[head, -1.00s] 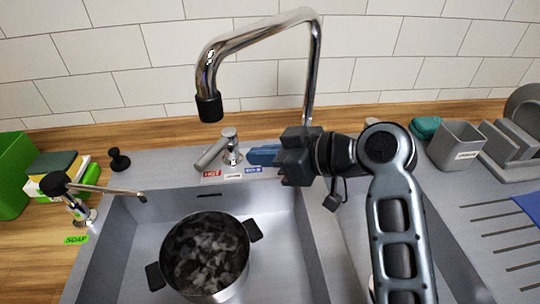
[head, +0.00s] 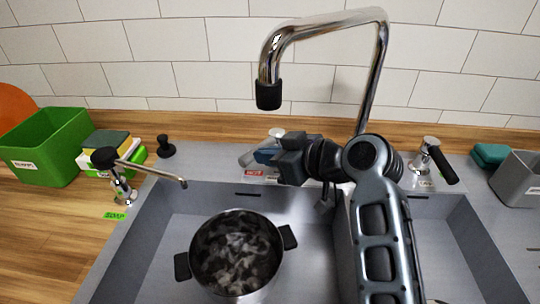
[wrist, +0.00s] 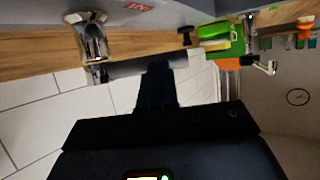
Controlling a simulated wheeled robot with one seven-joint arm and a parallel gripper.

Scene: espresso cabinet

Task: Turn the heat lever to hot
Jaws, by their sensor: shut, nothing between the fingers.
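The chrome spout (head: 370,75) arches behind and above my gripper. A pot (head: 237,254) stands in the left basin. A soap dispenser (head: 118,170) is left of the sink. A second lever with a black handle (head: 443,165) is to the right.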

